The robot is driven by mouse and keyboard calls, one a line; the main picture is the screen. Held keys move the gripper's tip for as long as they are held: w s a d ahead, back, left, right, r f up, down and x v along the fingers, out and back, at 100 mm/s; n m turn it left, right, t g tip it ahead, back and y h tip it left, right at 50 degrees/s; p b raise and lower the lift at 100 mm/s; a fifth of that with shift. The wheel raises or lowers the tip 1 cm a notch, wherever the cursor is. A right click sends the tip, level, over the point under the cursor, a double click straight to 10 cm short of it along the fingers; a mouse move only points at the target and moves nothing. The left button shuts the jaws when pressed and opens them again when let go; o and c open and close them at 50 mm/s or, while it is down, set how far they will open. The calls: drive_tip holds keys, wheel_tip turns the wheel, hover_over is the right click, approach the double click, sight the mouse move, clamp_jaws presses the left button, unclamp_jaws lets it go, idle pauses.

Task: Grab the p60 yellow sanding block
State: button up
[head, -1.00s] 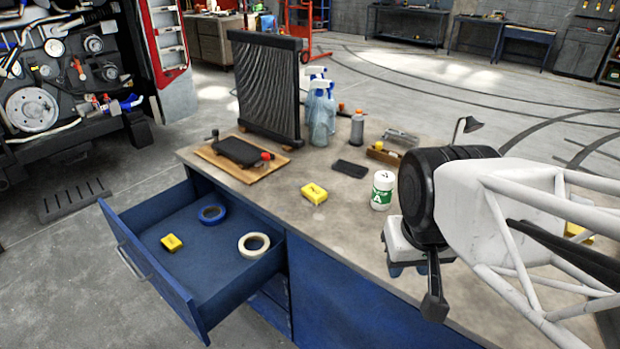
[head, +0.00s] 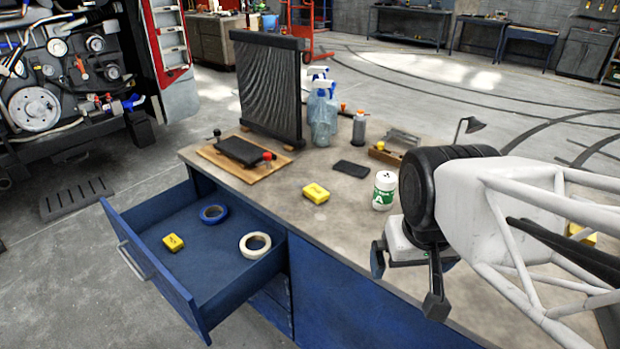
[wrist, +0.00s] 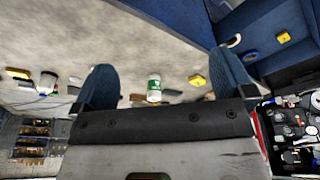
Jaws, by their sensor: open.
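One yellow sanding block (head: 316,193) lies on the bench top, left of the white and green canister. A second yellow block (head: 173,242) lies in the open drawer. A third yellow item (head: 580,234) shows partly behind my arm at the right. The grit marks are too small to read. My gripper (head: 405,276) is open and empty over the bench's front edge, to the right of the first two blocks. The wrist view shows its two blue fingers (wrist: 165,90) spread apart, with a bench block (wrist: 197,80) and the drawer block (wrist: 284,38) beyond them.
The canister (head: 384,190) stands close to my arm. The blue drawer (head: 150,262) is pulled out and holds a blue tape roll (head: 213,214) and a cream tape roll (head: 255,246). A radiator (head: 268,90), spray bottles (head: 322,115) and a dark flat pad (head: 351,168) are farther back.

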drive_tip(key=w+f+n+g+h, duration=0.2)
drive_tip(key=w+n+h, duration=0.35)
drive_tip(key=w, duration=0.75)
drive_tip(key=n+t+h, duration=0.5)
drive_tip(key=n+t, duration=0.2)
drive_tip(key=n, duration=1.3)
approach(314, 191)
drive_tip(key=shift+x, duration=1.1)
drive_tip(key=shift+f, duration=0.1)
drive_tip(key=shift+x, duration=1.3)
drive_tip(key=shift+x, duration=2.55)
